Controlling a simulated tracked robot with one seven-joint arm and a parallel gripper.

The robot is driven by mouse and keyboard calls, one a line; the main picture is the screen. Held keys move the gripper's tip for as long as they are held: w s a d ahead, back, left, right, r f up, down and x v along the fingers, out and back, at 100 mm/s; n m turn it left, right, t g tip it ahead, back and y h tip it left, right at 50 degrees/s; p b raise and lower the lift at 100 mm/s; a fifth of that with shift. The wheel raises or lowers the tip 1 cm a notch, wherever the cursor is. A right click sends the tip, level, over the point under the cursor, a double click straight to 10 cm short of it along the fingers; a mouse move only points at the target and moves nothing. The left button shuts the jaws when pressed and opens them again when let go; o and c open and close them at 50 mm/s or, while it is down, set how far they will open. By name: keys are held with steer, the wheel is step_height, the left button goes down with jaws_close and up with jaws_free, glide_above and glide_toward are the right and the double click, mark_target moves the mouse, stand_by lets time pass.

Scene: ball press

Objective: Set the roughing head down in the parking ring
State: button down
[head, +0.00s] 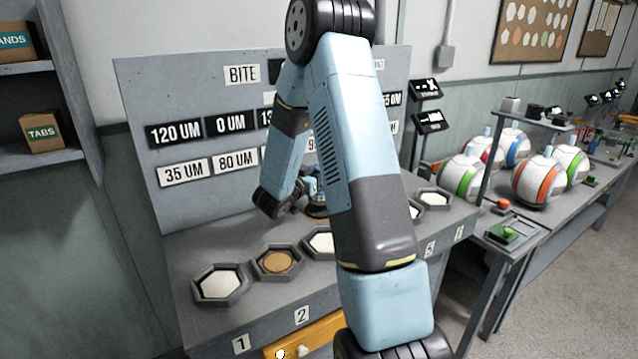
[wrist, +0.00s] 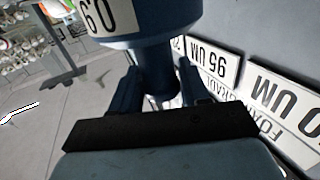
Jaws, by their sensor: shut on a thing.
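My gripper (wrist: 160,90) is shut on a blue tool head (wrist: 155,55), taken to be the roughing head; its neck sits between the two dark fingers in the wrist view. A white number label on it is cut off by the top edge. In the head view a small blue part of the head (head: 316,188) shows above the bench, mostly behind my arm. Whether it touches anything below is hidden. Hexagonal rings stand on the bench: one with a white pad (head: 220,285), one with a tan pad (head: 278,262), others partly hidden. I cannot tell which, if any, is the parking ring.
A grey backboard (head: 140,100) with grit labels rises behind the bench. A yellow drawer (head: 318,335) is at the bench front. Striped balls (head: 545,178) stand on the bench to the right. Shelves with boxes (head: 42,132) are at left.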

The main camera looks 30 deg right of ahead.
steer(key=shift+w+f, duration=0.2)
steer(key=shift+f, duration=1.5)
steer(key=shift+f, duration=0.1)
steer(key=c, duration=0.5)
jaws_free()
steer(key=shift+c, duration=0.2)
